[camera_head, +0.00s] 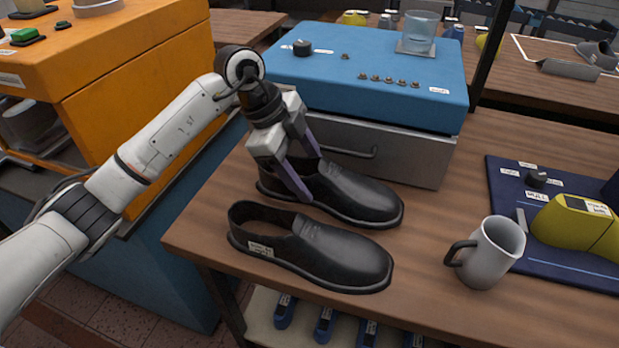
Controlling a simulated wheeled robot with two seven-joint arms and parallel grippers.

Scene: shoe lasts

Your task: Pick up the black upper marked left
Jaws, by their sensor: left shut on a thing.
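Two black slip-on uppers lie side by side on the wooden table. My left gripper (307,178) reaches down to the far black upper (362,196) and is shut on the side wall near its opening. One finger is outside on the near side; the tip of the other is partly hidden by the upper. The far upper appears to rest on the table. The near black upper (335,255) carries a small pale label on its side, too small to read. No label shows on the far upper. My right gripper is not in view.
A grey mug (490,252) stands right of the uppers. A blue-topped cabinet (385,60) with a grey drawer stands close behind them. A dark blue mat (510,215) with a yellow last (575,225) lies at right. An orange machine (140,75) stands at left.

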